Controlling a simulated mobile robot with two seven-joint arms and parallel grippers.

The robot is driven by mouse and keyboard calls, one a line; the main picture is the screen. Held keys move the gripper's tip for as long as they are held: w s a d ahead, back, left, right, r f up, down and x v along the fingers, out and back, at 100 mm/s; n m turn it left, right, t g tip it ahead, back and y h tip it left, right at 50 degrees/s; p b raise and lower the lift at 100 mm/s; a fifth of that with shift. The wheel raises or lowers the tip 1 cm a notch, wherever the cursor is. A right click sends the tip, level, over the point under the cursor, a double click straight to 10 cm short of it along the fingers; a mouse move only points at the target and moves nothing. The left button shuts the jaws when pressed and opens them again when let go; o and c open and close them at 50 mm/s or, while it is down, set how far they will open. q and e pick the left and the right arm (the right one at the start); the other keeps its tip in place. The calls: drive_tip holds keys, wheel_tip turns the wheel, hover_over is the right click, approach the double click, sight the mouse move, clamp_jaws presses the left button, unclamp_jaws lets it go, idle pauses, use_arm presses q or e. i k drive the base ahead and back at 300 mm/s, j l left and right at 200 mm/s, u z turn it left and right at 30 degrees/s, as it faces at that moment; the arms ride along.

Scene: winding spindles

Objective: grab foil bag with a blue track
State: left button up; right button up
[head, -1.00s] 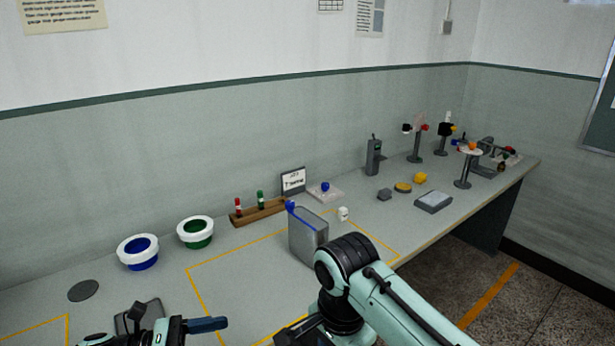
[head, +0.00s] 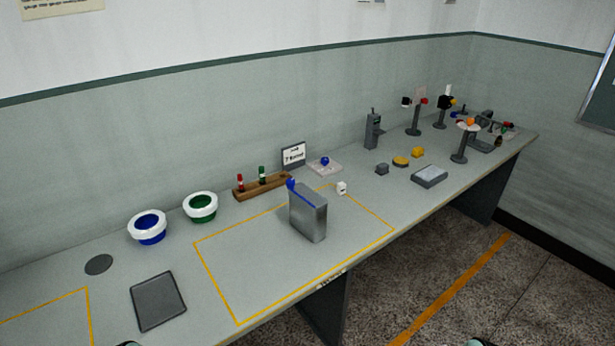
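The foil bag (head: 309,216) is a grey, upright, box-like pouch with a blue track along its top edge and a blue piece at the top left corner. It stands on the bench inside the yellow-outlined area, near that area's back right part. Nothing touches it. Neither of my grippers is in view; only small bits of my arms show at the bottom edge of the head view.
Several devices stand at the far right. The outlined area left of the bag is clear.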

sight(309, 209)
drive_tip(key=i+l, duration=0.15)
drive_tip(key=l, duration=0.2)
drive_tip(key=i+l, duration=0.1)
drive_tip(key=l, duration=0.2)
drive_tip(key=i+l, duration=0.15)
drive_tip(key=l, duration=0.2)
drive_tip(key=i+l, duration=0.15)
drive_tip(key=l, duration=0.15)
drive_tip(key=l+u, duration=0.15)
drive_tip(key=u, duration=0.25)
drive_tip(key=i+l+u, duration=0.1)
drive_tip(key=l+u, duration=0.25)
drive_tip(key=u, duration=0.4)
